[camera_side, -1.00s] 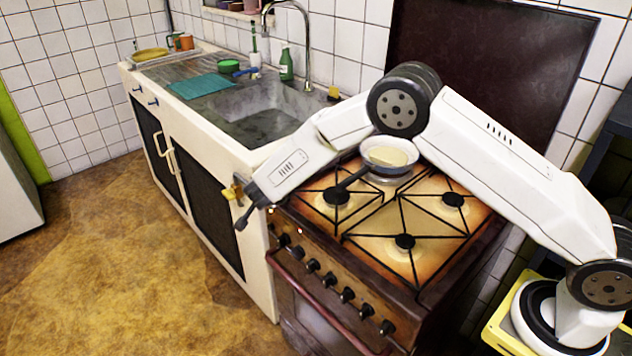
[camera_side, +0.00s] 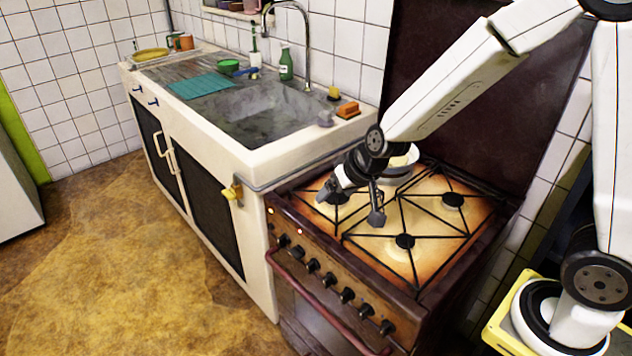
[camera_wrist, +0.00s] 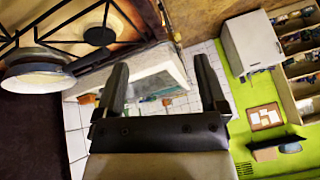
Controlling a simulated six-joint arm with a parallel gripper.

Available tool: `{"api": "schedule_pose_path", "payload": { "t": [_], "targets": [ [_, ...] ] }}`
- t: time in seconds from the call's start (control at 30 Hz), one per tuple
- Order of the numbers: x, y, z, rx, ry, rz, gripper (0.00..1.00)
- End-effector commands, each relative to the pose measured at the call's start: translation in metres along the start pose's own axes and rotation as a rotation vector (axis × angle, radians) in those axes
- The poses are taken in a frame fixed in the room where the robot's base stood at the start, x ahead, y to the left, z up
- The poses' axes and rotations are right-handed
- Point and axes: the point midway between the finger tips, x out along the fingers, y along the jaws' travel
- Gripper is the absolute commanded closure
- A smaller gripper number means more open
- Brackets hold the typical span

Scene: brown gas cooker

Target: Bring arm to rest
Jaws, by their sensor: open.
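My gripper (camera_side: 349,203) is open and empty above the front left part of the brown gas cooker (camera_side: 440,240), with its fingers apart. In the wrist view my gripper (camera_wrist: 160,85) shows two dark fingers spread wide with nothing between them. A pan (camera_side: 402,165) stands on the back left of the cooker, partly hidden behind my wrist. The pan (camera_wrist: 38,72) also shows at the left of the wrist view, beside the burner grates. My forearm rises from the gripper to the upper right.
The sink counter (camera_side: 225,140) is left of the cooker, with a green bottle (camera_side: 286,65), a teal mat (camera_side: 202,86) and an orange sponge-like block (camera_side: 348,109). The raised dark lid (camera_side: 440,35) stands behind the cooker. The floor at left is clear.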

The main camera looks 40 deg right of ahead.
Motion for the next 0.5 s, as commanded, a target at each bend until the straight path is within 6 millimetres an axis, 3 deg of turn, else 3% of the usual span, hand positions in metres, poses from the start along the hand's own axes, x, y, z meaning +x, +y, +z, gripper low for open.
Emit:
{"api": "schedule_pose_path", "payload": {
  "t": [0.1,0.3,0.5],
  "targets": [
    [-0.024,0.02,0.037,-0.078,-0.098,0.024,0.09],
    [-0.053,0.049,0.089,-0.184,-0.237,0.076,0.09],
    [-0.065,0.063,0.111,-0.23,-0.299,0.106,0.09]
  ]
}}
